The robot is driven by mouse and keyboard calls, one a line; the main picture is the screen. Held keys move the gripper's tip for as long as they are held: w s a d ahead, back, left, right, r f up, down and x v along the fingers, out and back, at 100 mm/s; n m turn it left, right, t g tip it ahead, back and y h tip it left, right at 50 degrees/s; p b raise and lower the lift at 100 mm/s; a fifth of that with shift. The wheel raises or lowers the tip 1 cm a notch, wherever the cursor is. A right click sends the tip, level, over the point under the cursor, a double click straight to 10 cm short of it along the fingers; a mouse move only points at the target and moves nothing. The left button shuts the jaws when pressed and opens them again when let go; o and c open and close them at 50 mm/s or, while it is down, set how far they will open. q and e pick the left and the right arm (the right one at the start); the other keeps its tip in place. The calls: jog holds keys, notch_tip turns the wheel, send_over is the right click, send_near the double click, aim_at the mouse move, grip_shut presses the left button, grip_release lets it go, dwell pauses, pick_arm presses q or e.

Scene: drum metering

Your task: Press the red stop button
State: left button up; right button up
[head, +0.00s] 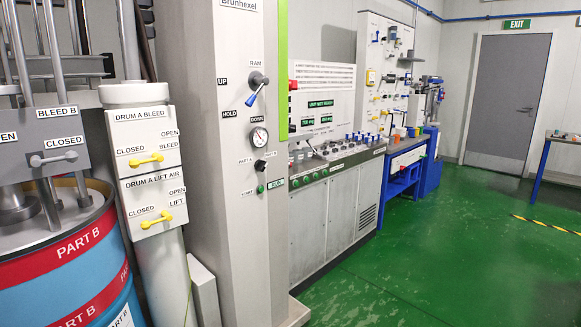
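Neither of my grippers is in view.
At the left stands a blue and red Part B drum (75,262) under a follower plate with a bleed handle. Next to it, a white post carries two yellow valve handles (146,159). Green floor (430,260) lies open at the right, before a grey exit door (508,95).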

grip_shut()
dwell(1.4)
